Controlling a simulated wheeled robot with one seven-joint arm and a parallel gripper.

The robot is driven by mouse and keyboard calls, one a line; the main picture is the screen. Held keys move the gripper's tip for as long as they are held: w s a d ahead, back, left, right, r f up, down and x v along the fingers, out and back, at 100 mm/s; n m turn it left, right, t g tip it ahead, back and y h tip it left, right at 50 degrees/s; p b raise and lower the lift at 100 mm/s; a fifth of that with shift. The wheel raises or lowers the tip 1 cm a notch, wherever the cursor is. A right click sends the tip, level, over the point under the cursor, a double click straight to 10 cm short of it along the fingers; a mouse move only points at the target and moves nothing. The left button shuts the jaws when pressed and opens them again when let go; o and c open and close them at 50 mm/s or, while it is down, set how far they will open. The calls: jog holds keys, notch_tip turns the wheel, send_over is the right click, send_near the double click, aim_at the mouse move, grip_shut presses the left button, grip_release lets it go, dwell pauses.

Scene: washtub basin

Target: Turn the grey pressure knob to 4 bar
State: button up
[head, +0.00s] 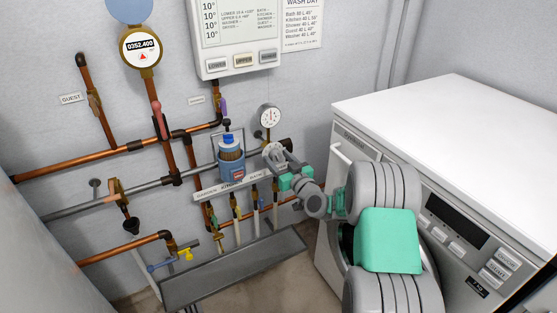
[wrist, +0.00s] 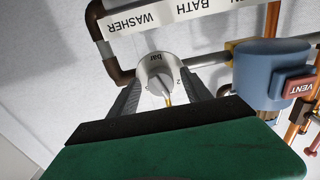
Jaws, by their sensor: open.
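The pressure knob (wrist: 158,78) shows in the wrist view as a round pale dial marked "bar", with a "2" at its right edge. A grey grip with a yellow-orange mark stands out from its middle. My gripper (wrist: 161,88) is open, with one finger on each side of the knob. I cannot tell whether the fingers touch it. In the head view my gripper (head: 276,156) is at the pipes below the round white pressure gauge (head: 269,117), and it largely hides the knob. The gauge needle is too small to read.
A blue filter housing (head: 231,165) is just left of my gripper and also shows in the wrist view, with a red VENT tag (wrist: 299,88). A labelled pipe strip (head: 232,187) and copper pipes are close by. A white-topped washer (head: 440,115) stands at right, a grey trough (head: 235,268) below.

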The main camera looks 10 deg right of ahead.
grip_shut()
dwell(0.4)
jog(key=shift+m, duration=0.5)
jog(key=m, duration=0.2)
jog(key=shift+m, duration=2.4)
grip_release()
jog(key=shift+a, duration=0.1)
jog(key=shift+s, duration=0.1)
